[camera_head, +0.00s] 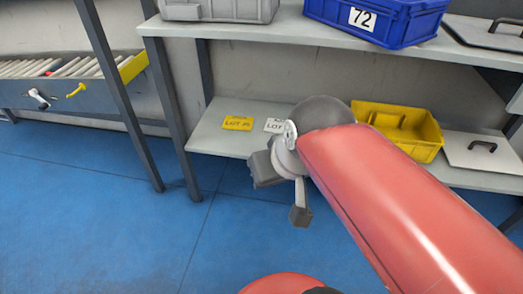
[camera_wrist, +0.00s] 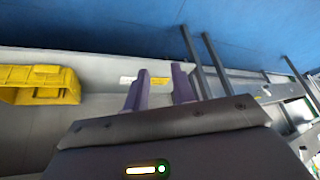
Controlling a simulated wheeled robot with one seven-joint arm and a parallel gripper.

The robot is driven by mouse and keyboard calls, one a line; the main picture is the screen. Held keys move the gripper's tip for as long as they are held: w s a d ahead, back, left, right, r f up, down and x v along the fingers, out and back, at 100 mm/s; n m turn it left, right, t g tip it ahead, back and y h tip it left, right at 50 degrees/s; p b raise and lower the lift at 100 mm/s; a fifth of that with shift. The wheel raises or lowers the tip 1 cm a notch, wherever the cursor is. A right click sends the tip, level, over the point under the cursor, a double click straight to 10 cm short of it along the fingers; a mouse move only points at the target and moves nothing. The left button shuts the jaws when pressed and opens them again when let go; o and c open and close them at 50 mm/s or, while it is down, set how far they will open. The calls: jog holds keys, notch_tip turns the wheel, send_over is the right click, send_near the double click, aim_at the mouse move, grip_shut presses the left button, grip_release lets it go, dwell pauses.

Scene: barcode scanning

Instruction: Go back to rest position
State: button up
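My gripper (camera_wrist: 160,78) shows in the wrist view as two purple-grey fingers with a gap between them. It is open, and I see nothing between the fingers. In the head view my red arm reaches from the lower right toward the shelf, and its grey end hangs in front of the lower shelf board (camera_head: 208,137). The arm hides part of that board and part of the yellow bin (camera_head: 428,134). The yellow bin also shows at the left of the wrist view (camera_wrist: 66,86).
A yellow label (camera_head: 238,123) and a white label (camera_head: 273,126) lie on the lower board. A blue bin (camera_head: 375,20) marked 72 and a grey case (camera_head: 218,10) stand above. A roller rack (camera_head: 85,92) is at left. Blue floor (camera_head: 80,200) is clear.

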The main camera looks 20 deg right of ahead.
jog(key=shift+s+a+f, duration=0.1)
jog(key=shift+s+f, duration=0.3)
jog(key=shift+f, duration=0.2)
jog(key=shift+s+a+f, duration=0.1)
jog(key=shift+s+f, duration=0.3)
jog(key=shift+f, duration=0.15)
notch_tip(320, 180, up, 4)
jog(key=p, duration=0.4)
jog(key=shift+r, duration=0.1)
